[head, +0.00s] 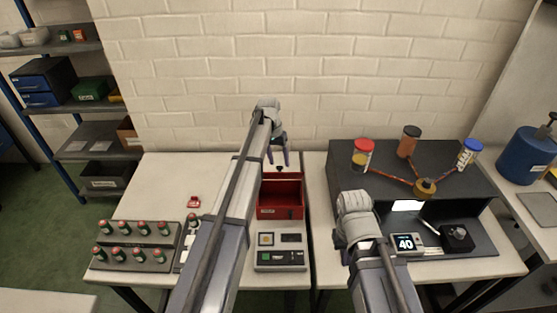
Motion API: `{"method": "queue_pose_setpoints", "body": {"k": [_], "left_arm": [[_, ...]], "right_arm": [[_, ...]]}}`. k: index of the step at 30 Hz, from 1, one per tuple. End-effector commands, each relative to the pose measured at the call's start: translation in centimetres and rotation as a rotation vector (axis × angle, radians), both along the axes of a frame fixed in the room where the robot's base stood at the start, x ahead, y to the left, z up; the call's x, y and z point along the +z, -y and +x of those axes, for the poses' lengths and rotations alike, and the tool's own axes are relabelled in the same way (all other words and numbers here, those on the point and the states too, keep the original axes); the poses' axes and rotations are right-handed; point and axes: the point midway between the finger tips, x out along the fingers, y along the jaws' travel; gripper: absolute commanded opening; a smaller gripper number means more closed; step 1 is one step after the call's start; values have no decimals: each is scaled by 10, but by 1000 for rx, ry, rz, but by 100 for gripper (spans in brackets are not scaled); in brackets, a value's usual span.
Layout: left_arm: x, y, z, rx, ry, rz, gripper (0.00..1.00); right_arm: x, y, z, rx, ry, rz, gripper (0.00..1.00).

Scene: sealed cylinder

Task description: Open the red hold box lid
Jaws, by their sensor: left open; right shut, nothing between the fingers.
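The red hold box (280,212) stands on the white table, right of my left forearm. Its top is open and I see into its dark red inside. A red panel (283,178), which looks like the raised lid, stands at its back edge. My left gripper (279,161) is above and behind the box, fingers pointing down and apart, with nothing seen between them. Whether it touches the panel I cannot tell. My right gripper (355,207) is in front of the dark bench unit, away from the box; its fingers are hidden behind my wrist.
A grey control panel (281,260) sits in front of the box. A dark unit (450,180) with colored-capped containers and a display (405,244) stands right. A brick wall is behind.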

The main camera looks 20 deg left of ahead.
Motion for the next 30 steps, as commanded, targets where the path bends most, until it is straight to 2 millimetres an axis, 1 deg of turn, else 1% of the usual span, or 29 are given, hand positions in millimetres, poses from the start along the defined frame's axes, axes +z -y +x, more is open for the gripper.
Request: {"method": "queue_pose_setpoints", "body": {"k": [4,8,11,18,22,26,30], "left_arm": [[4,0,0,0,0,0,64],[12,-1,0,0,0,0,64],[23,-3,0,0,0,0,64],[56,-8,0,1,0,0,64],[71,-10,0,1,0,0,64],[78,-12,0,0,0,0,64],[78,-12,0,0,0,0,64]], "right_arm": [[4,0,0,0,0,0,0],[12,0,0,0,0,0,0],[23,0,0,1,0,0,0],[56,0,0,-4,0,1,0],[71,0,0,-7,0,2,0],[78,0,0,-10,0,2,0],[78,0,0,-11,1,2,0]]}}
